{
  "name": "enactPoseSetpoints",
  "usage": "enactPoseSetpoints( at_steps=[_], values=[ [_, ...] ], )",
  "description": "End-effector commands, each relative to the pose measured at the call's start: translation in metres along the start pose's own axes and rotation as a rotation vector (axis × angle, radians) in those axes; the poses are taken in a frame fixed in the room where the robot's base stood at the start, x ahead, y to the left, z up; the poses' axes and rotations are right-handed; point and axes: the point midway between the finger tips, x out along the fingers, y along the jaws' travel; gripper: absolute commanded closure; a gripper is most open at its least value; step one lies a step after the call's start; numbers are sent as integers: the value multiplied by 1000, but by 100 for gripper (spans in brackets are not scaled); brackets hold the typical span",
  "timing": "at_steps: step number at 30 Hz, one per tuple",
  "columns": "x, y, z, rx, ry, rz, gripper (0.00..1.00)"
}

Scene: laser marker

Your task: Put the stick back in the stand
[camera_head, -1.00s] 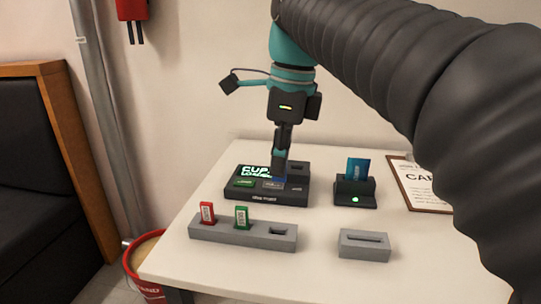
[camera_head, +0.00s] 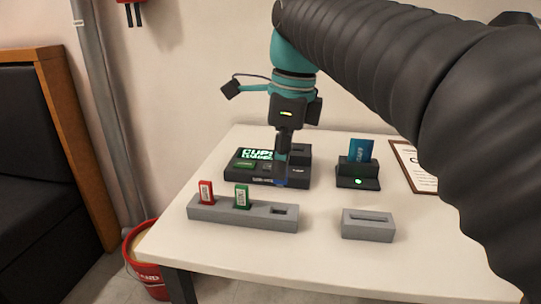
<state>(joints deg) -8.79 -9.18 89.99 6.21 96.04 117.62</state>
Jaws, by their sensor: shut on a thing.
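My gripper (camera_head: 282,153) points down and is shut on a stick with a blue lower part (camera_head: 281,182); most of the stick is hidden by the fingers. The stick is in front of the dark laser marker (camera_head: 240,176), near its front edge. The long grey stand (camera_head: 232,217) lies nearer the camera. It holds a red stick (camera_head: 206,192) and a green stick (camera_head: 242,197) upright in its left and middle slots. Its right slot (camera_head: 279,210) is empty, a little below the held stick in the picture.
A black card reader (camera_head: 358,182) with a blue card (camera_head: 361,150) stands right of the marker. A small grey slotted block (camera_head: 368,229) is at the front right. A clipboard (camera_head: 408,172) lies farther right. A red bucket (camera_head: 143,240) stands on the floor left of the table (camera_head: 300,255).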

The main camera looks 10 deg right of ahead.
Motion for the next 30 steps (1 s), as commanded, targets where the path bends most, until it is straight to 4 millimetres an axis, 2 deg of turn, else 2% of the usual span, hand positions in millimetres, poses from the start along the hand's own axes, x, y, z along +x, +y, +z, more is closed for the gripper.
enactPoseSetpoints(
  at_steps=[18, 30],
  values=[
    [33, 0, -4, 0, 0, 0, 100],
    [36, 0, -4, 0, 0, 0, 100]
  ],
)
